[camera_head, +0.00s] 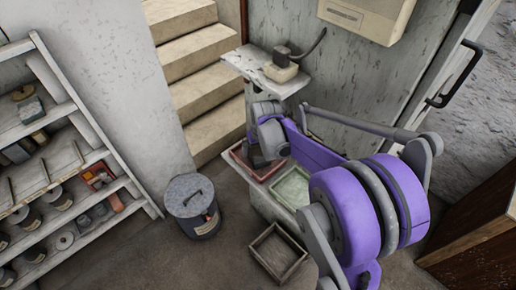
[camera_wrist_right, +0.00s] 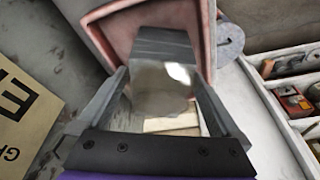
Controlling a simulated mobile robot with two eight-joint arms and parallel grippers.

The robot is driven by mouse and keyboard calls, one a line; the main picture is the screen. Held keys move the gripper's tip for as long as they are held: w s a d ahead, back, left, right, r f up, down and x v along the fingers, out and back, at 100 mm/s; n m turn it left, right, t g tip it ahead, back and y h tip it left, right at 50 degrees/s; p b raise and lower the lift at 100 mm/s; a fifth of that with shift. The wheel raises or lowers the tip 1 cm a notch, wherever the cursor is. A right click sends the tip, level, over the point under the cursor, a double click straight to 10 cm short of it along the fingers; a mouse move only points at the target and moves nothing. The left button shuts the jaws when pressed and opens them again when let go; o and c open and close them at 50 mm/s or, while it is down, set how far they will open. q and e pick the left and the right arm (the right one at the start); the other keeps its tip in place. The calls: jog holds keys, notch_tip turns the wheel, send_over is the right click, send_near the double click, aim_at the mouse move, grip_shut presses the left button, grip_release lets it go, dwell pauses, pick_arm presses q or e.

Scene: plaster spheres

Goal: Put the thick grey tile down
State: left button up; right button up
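The thick grey tile (camera_wrist_right: 165,45) is between the fingers of my right gripper (camera_wrist_right: 158,82) in the right wrist view. Both fingers seem to press on its sides, and its near part looks pale and shiny. Behind it is a reddish tray (camera_wrist_right: 207,25). In the head view my right gripper (camera_head: 268,138) is low over the reddish tray (camera_head: 240,158), with a dark grey shape, likely the tile (camera_head: 256,160), below it. Whether the tile touches the tray floor cannot be told. My left gripper is not in view.
A pale green tray (camera_head: 291,188) stands beside the reddish one on a bench. A wooden crate (camera_head: 278,252) and a lidded bucket (camera_head: 192,205) are on the floor. A loaded shelf (camera_head: 70,160) is at left, steps (camera_head: 200,90) behind. A small ledge (camera_head: 245,62) sits above the bench.

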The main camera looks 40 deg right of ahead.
jog(key=shift+r, duration=0.15)
jog(key=shift+r, duration=0.3)
jog(key=s+a, duration=0.1)
jog(key=s, duration=0.2)
jog(key=s+a, duration=0.1)
jog(key=s, duration=0.3)
jog(key=s+a, duration=0.1)
jog(key=s, duration=0.3)
jog(key=shift+s+a+r, duration=0.25)
jog(key=shift+a+r, duration=0.05)
jog(key=shift+a, duration=0.05)
jog(key=s+a+n+t+y, duration=0.1)
jog(key=s+a, duration=0.6)
jog(key=a, duration=0.7)
jog(key=n+t, duration=0.1)
jog(key=n, duration=0.1)
jog(key=shift+a+r+n, duration=0.2)
jog(key=shift+r+n, duration=0.1)
jog(key=shift+r, duration=0.1)
